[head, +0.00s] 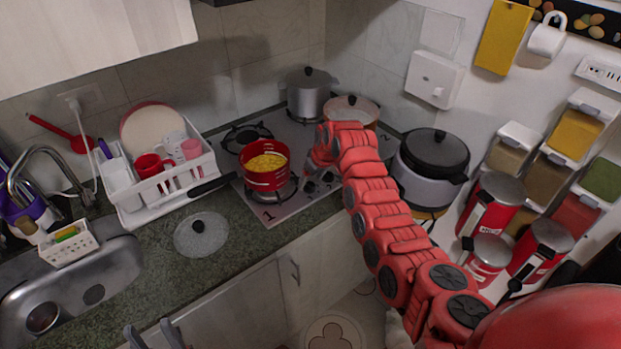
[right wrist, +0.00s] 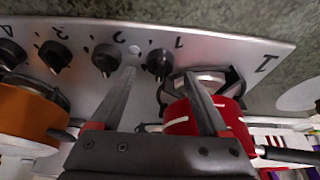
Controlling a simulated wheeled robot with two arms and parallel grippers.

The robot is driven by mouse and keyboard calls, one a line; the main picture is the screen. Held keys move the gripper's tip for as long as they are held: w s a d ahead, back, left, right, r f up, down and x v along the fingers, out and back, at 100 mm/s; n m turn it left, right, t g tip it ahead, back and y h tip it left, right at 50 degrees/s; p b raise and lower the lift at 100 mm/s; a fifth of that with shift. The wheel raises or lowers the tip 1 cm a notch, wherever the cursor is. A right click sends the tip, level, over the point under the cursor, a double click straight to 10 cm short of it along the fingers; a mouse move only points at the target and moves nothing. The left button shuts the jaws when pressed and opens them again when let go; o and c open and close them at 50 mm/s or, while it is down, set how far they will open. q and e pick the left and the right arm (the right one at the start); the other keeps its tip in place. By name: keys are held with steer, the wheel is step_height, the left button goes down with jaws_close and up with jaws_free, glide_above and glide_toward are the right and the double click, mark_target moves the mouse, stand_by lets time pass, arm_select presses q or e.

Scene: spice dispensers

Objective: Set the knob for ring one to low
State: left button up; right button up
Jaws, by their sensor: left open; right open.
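The knob for ring one (right wrist: 158,63) is a black knob beside a "1" on the grey stove panel in the right wrist view. My right gripper (right wrist: 160,74) is open, with one finger on each side of this knob in the picture. I cannot tell whether they touch it. In the head view my right arm reaches over the stove front (head: 283,212), and its fingers are hard to make out. My left gripper (head: 152,332) is open and empty at the bottom left, in front of the cabinets.
A red pot (head: 264,180) with yellow food stands on the front left ring; it also shows close to my right fingers (right wrist: 241,124). More knobs, including knob two (right wrist: 105,59), line the panel. A glass lid (head: 201,236) lies on the counter. A rice cooker (head: 430,165) stands right.

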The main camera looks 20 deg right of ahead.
steer(key=shift+x, duration=0.85)
jaws_close()
